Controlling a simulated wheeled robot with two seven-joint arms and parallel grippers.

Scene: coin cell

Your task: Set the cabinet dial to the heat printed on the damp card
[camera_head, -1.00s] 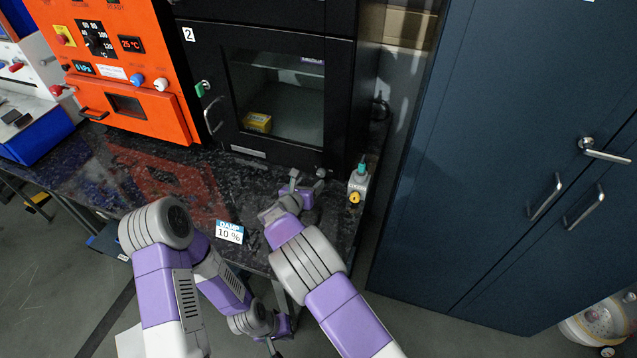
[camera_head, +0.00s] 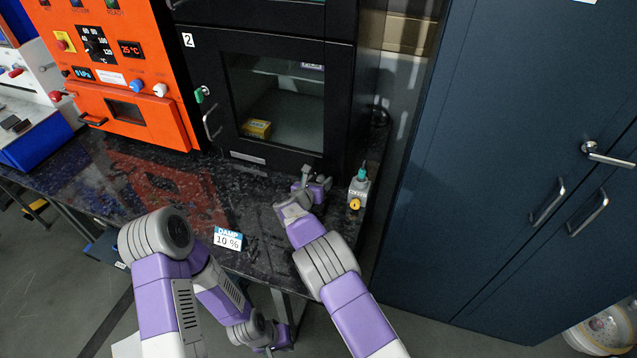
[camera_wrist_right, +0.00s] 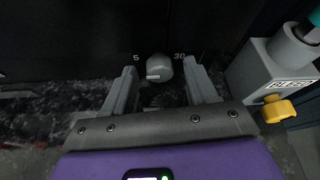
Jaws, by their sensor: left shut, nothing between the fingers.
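The black cabinet (camera_head: 348,95) carries a "2" label and a glass door. Its dial, a grey knob (camera_wrist_right: 158,68), sits low on the front between a printed "5" and "30"; a pale mark on it faces lower left. My right gripper (camera_head: 308,180) is at the cabinet's lower right. In the right wrist view its fingers (camera_wrist_right: 160,85) are open, one on each side of the knob; contact cannot be told. The damp card (camera_head: 228,239) at the bench's front edge reads "DAMP 10 %". My left gripper (camera_head: 275,347) is low, below the bench edge, shut and empty.
A grey block (camera_head: 358,190) with a yellow knob stands right of my right gripper; it also shows in the right wrist view (camera_wrist_right: 272,72). An orange panel (camera_head: 120,70) stands left, a blue cupboard (camera_head: 500,150) right. The dark bench (camera_head: 150,185) is mostly clear.

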